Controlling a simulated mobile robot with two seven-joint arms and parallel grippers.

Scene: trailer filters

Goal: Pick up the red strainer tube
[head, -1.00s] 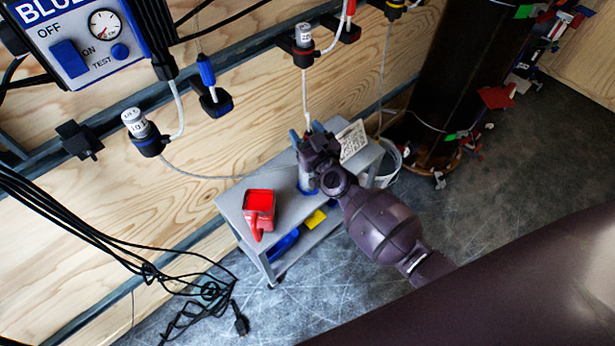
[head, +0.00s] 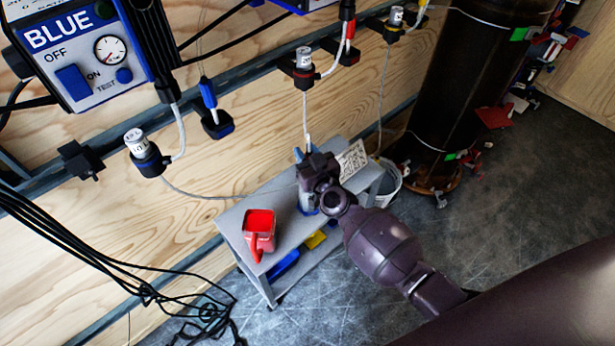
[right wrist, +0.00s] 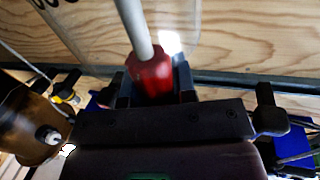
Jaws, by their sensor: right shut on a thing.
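My right gripper (head: 308,160) is over the small grey cart (head: 285,205), near its back edge. In the right wrist view, my right gripper (right wrist: 153,88) is shut on the red end of the red strainer tube (right wrist: 150,72). A pale, thin tube rises from that red end. In the head view the gripper hides most of the tube, and a pale tip shows just above the fingers. A blue and grey container (head: 307,198) stands on the cart top, partly behind the gripper; I cannot tell whether the tube is clear of it. My left gripper is not in view.
A red jug (head: 258,232) stands on the cart's left part. A white printed card (head: 352,160) is behind the gripper. Numbered fittings (head: 146,155) line the wall rail above. Black cables (head: 85,245) hang at left, and a dark cylinder (head: 450,90) stands at right.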

